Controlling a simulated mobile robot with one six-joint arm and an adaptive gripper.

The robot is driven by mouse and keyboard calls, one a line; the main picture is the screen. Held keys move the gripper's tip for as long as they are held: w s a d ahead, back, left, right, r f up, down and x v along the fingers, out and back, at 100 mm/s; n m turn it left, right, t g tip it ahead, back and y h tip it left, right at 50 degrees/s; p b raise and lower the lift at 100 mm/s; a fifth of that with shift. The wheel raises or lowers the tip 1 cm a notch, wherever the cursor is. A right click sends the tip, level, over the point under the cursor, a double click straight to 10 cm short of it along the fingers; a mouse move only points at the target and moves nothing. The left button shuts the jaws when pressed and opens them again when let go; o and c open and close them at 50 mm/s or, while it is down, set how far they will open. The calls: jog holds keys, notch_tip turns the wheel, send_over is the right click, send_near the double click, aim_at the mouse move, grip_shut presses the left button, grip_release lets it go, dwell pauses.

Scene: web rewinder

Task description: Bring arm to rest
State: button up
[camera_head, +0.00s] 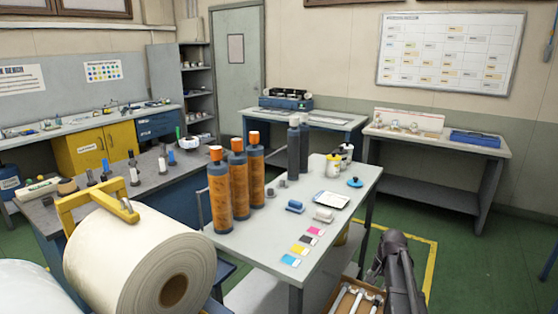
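My dark arm (402,274) shows at the bottom right, in front of the right end of the white work table (262,262). It is bent, with its top near table height and its lower parts running out of the bottom of the picture. I cannot make out separate fingertips, so the state of my gripper is unclear. Nothing held can be seen.
Orange-and-dark cylinders (238,180), color cards (301,246) and a tray (332,200) occupy the table. A large white roll (130,255) stands front left. A box with wrenches (352,298) lies low beside my arm. Green floor is open at right.

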jog(key=s+a+n+g+h, duration=0.1)
jog(key=s+a+n, duration=0.7)
jog(key=s+a, duration=0.9)
notch_tip(320, 180, up, 14)
jog(key=p, duration=1.4)
jog(key=shift+w+d, duration=0.15)
jog(key=shift+w, duration=0.05)
jog(key=shift+f, duration=0.1)
